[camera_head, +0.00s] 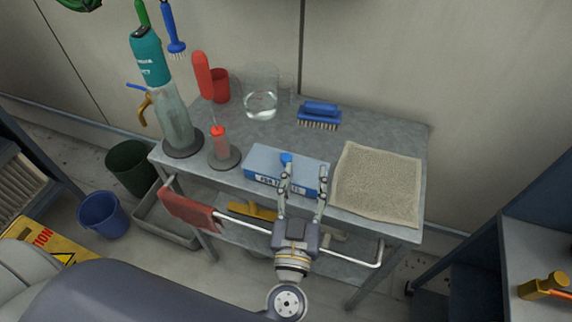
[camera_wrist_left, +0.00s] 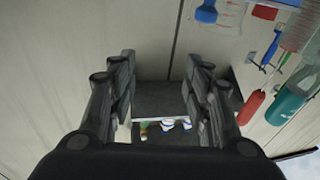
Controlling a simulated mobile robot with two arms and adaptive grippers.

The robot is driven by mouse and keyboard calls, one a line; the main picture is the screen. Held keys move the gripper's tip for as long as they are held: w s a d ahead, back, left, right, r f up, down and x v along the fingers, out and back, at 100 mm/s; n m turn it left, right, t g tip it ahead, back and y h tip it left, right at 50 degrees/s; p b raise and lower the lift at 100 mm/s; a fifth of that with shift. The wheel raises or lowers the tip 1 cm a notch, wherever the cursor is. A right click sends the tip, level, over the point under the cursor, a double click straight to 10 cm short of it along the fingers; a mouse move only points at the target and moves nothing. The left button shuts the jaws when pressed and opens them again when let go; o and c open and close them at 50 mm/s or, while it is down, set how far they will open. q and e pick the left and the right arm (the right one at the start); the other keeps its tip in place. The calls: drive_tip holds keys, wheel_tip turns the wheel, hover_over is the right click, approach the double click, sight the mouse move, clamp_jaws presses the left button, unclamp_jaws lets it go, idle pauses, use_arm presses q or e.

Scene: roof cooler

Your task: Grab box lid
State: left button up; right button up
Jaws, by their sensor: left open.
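A blue-grey box (camera_head: 262,160) with a printed label on its front stands at the front middle of the grey metal table (camera_head: 385,135). Its light blue top is the lid, which looks closed. My left gripper (camera_head: 306,176) is open in front of the box's right part, its two fingers pointing toward the table's back. The fingers hide part of the box front, and whether they touch it I cannot tell. In the left wrist view the open fingers (camera_wrist_left: 160,80) have nothing clear between them, and I cannot make out the box there. My right gripper is not in view.
A beige cloth (camera_head: 378,183) lies right of the box. A red cloth (camera_head: 192,209) hangs on the front rail.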

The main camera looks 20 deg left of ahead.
sight(286, 161)
use_arm(q)
drive_tip(key=w+a+f+y, duration=0.1)
drive_tip(key=w+a+f+n+g+y, duration=0.1)
drive_tip(key=a, duration=0.1)
drive_tip(key=w+a+f+g+y, duration=0.1)
drive_tip(key=shift+w+a+f+n+p, duration=0.1)
drive_tip(key=shift+a+f+n+p, duration=0.1)
drive_tip(key=shift+f+n+p, duration=0.15)
drive_tip(key=shift+a+f+x, duration=0.1)
drive_tip(key=shift+f+x, duration=0.1)
drive_tip(key=shift+x, duration=1.3)
drive_tip(key=shift+a+f+x, duration=0.1)
drive_tip(key=shift+f+x, duration=0.1)
drive_tip(key=shift+x, duration=1.3)
drive_tip(key=shift+c, duration=1.1)
clamp_jaws()
